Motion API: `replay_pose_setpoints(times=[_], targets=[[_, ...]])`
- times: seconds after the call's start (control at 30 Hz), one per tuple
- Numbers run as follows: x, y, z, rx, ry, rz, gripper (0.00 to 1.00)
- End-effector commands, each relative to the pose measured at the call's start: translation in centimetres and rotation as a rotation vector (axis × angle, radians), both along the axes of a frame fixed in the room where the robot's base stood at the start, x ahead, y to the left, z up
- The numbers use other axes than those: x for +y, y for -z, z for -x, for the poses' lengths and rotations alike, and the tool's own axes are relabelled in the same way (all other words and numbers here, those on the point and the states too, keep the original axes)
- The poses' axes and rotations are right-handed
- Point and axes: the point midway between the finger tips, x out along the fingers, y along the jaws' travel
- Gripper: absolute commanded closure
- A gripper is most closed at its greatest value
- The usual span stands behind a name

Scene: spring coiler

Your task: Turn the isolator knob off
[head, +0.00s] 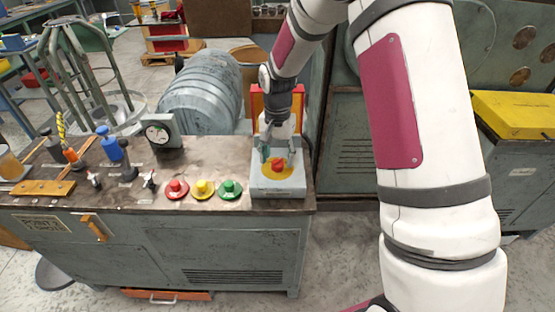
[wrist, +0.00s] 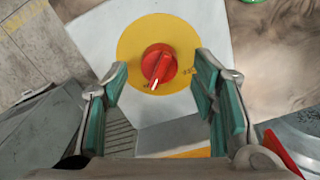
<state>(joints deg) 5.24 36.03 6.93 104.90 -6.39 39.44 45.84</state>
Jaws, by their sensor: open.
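The isolator knob (head: 277,165) is red and sits on a yellow disc on a pale grey box (head: 280,189) at the right end of the bench. In the wrist view the knob (wrist: 158,65) shows a pale pointer mark directed down and slightly left, on the yellow disc (wrist: 180,30). My gripper (head: 280,158) is above the box, pointing down, close to the knob. In the wrist view my gripper's green-padded fingers (wrist: 162,82) are spread on either side of the knob. I see no contact with it.
Red (head: 176,189), yellow (head: 203,189) and green (head: 230,189) buttons stand left of the box on the bench top (head: 130,195). A dial gauge (head: 159,132) stands behind them. A large grey ribbed drum (head: 203,90) is behind the bench. A red-orange frame (head: 258,103) rises behind the box.

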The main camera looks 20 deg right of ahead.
Motion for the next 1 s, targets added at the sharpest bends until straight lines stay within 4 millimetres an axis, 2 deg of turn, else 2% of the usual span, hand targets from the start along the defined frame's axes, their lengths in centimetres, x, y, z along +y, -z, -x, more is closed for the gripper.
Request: replay_pose_setpoints(times=[0.2, 0.47, 0.57, 0.7, 1.0], targets=[[0.0, 1.5, 0.0, 0.000, -0.001, 0.000, 0.47], [0.0, 1.6, 0.0, 0.000, -0.001, 0.000, 0.47], [0.0, 1.6, 0.0, 0.000, -0.001, 0.000, 0.65], [0.0, 1.5, 0.0, 0.000, -0.001, 0.000, 0.96], [0.0, 1.5, 0.0, 0.000, -0.019, 0.000, 0.96]])
